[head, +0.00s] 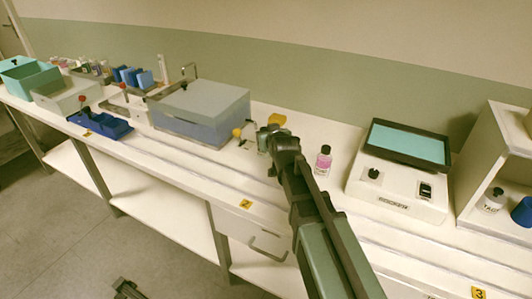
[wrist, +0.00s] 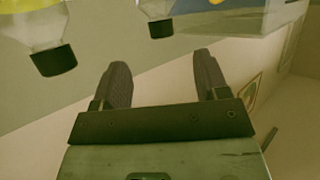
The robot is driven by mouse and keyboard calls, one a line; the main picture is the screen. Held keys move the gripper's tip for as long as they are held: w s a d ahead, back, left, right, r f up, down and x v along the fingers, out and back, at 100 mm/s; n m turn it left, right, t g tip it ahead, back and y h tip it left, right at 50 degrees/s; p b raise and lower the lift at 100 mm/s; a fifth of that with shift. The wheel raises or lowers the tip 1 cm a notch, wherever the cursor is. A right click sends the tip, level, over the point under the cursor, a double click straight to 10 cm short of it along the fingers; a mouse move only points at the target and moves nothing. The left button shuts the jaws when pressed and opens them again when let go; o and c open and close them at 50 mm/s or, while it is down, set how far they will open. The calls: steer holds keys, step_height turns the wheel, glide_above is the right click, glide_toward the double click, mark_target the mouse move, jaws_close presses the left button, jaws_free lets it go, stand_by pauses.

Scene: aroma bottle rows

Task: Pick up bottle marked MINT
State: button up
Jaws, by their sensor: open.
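My gripper (head: 272,136) is over the bench in the middle of the head view. In the wrist view its two dark fingers (wrist: 163,78) are apart with nothing between them. In that view, a clear bottle with a black cap (wrist: 53,61) is at the upper left, and a second black-capped bottle (wrist: 160,28) is at the top middle, both beyond the fingers and appearing cap-down. A bottle with a pink label (head: 323,163) stands upright to the right of my gripper in the head view. I cannot read MINT on any bottle.
A grey-lidded blue box (head: 203,110) stands left of my gripper. A device with a teal top (head: 400,165) is to the right, before a white shelf unit (head: 500,150) holding a white bottle (head: 491,203) and a blue cup (head: 523,212). A yellow item (head: 277,120) lies behind my gripper.

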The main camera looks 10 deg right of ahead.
steer(key=b+x, duration=0.4)
steer(key=x, duration=0.6)
steer(key=shift+w+a+f, duration=0.15)
steer(key=shift+w+f, duration=0.05)
steer(key=shift+f, duration=0.15)
steer(key=shift+r, duration=0.1)
steer(key=shift+c, duration=0.6)
steer(key=shift+s, duration=0.15)
jaws_close()
